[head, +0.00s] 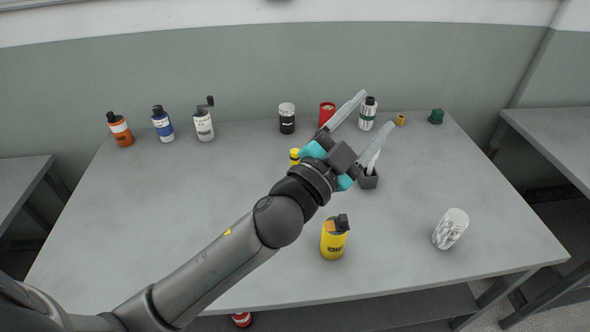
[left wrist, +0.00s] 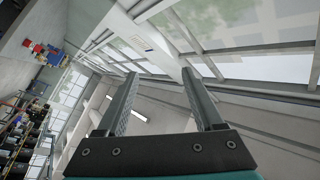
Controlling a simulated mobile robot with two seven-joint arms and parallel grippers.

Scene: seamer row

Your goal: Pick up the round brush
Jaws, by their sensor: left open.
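My left gripper (head: 376,109) is open and empty above the back right of the table, fingers pointing up and to the right. In the left wrist view its two fingers (left wrist: 160,72) stand apart, with windows and ceiling beyond and nothing between them. I cannot tell whether this piece is the round brush. A yellow item (head: 294,155) is mostly hidden behind the gripper. My right gripper is not in view.
The table's left (head: 150,200) is clear.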

